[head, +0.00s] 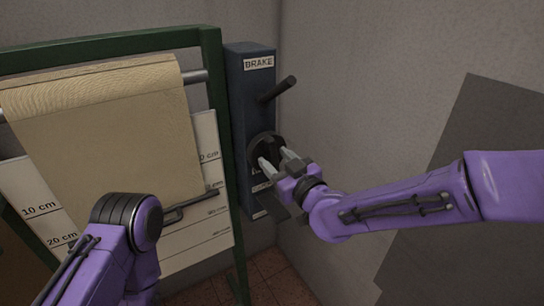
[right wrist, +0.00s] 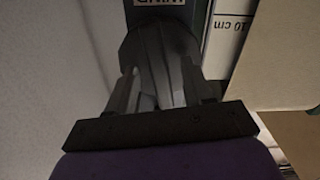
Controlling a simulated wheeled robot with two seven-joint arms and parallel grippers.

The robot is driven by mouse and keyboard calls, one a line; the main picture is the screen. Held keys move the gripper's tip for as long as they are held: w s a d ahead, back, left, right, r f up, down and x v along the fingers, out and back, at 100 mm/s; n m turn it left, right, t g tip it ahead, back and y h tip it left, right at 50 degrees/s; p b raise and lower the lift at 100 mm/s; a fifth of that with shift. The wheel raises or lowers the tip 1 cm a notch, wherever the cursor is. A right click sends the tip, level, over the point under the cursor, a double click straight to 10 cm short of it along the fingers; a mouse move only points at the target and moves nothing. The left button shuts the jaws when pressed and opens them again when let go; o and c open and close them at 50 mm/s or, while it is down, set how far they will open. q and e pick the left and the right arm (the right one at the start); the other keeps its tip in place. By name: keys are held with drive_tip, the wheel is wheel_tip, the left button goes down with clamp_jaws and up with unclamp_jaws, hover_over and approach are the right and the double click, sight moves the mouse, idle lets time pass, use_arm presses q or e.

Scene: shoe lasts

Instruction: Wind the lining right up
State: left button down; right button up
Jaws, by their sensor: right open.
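The tan lining (head: 110,125) hangs from a metal roller (head: 195,76) in front of a white board (head: 212,165) marked in centimetres. A dark bar (head: 195,203) shows at its lower edge, partly hidden by my left arm. A blue box (head: 236,100) beside it carries a BRAKE label and a dark lever (head: 277,90). Below the lever is a dark knob (head: 262,148), also in the right wrist view (right wrist: 155,45) under a WIND label. My right gripper (head: 278,160) is open at the knob, its fingers (right wrist: 165,90) pointing at it; contact is unclear. My left gripper is out of view.
A green frame (head: 218,120) holds the roller and stands close left of the box. A grey wall (head: 370,70) is behind, with a dark panel (head: 490,140) at right. The tiled floor (head: 272,285) shows below.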

drive_tip(key=shift+w+a, duration=0.2)
drive_tip(key=shift+w, duration=0.05)
drive_tip(key=shift+s+d, duration=0.15)
drive_tip(key=shift+s, duration=0.1)
idle(0.4)
